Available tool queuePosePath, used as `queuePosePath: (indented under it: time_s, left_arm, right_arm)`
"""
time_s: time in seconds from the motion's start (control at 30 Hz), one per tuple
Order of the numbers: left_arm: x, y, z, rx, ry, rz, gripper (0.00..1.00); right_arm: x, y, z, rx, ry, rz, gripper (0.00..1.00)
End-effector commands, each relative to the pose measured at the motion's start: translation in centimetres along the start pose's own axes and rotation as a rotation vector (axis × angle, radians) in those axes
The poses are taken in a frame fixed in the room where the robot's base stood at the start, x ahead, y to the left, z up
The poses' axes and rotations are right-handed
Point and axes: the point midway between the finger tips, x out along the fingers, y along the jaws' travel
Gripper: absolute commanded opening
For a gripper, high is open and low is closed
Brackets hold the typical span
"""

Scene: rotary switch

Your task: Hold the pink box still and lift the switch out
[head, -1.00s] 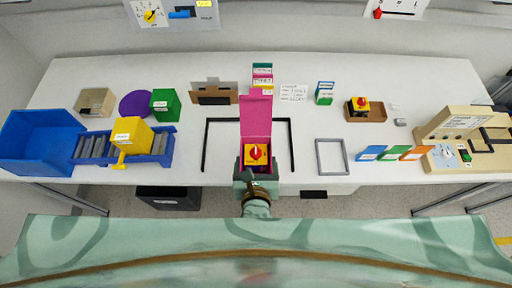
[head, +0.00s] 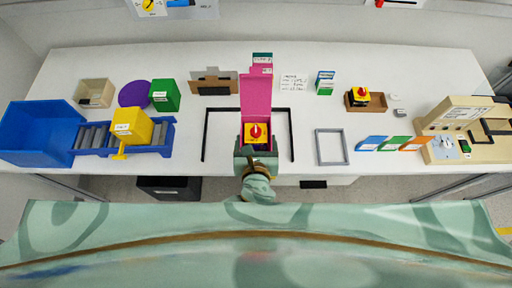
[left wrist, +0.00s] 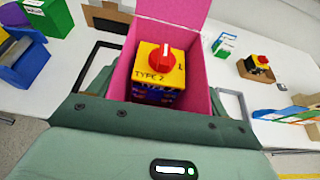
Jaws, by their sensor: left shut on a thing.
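The pink box (head: 256,93) stands open at the middle of the table, its lid raised at the back. The switch, a yellow block with a red knob (head: 256,133), sits inside it. The finger contact is partly hidden. My right gripper is in neither view.
A black outline (head: 207,130) surrounds the box on the table. A grey frame (head: 331,147) lies right of it. Another red-and-yellow switch (head: 359,96) sits in a brown tray. A blue bin (head: 40,133) and yellow box (head: 131,124) stand left.

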Motion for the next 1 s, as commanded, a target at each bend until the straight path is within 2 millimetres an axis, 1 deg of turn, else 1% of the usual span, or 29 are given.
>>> queuePosePath:
  time_s: [1.0]
  left_arm:
    - [6.8,0.0,2.9,-0.001,-0.003,0.000,0.55]
  right_arm:
    - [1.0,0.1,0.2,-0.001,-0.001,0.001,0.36]
